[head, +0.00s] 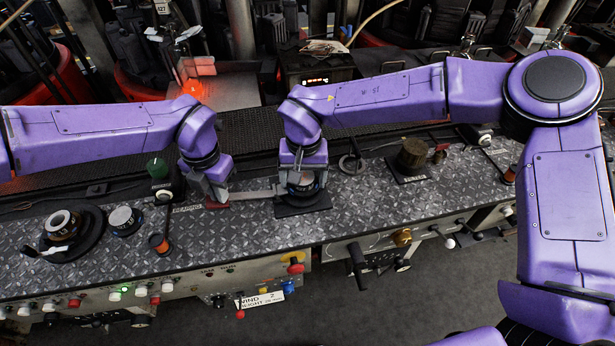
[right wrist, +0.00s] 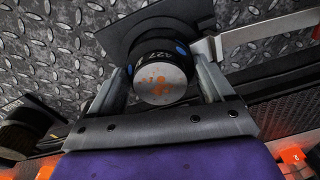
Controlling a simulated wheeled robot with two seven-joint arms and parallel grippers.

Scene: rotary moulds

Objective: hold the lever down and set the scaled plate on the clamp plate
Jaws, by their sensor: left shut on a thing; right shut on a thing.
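The scaled plate (head: 304,184) is a thick round piece with a dark, marked side and blue spots. In the right wrist view the scaled plate (right wrist: 160,84) shows a grey face with orange patches. My right gripper (head: 303,180) is shut on it from both sides. It is over the clamp plate (head: 306,210), a dark square on the bench; I cannot tell whether they touch. The clamp plate also shows in the right wrist view (right wrist: 122,33). The lever (head: 252,194) is a flat grey bar with a red end, left of the clamp plate. My left gripper (head: 216,200) is shut on its red end.
Two round pieces, one on a black base (head: 93,240) and one silver-topped (head: 125,220), stand at the left. A green knob (head: 158,169) is near my left arm. A brown cylinder (head: 411,156) stands to the right. Bare patterned bench lies right of the clamp plate.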

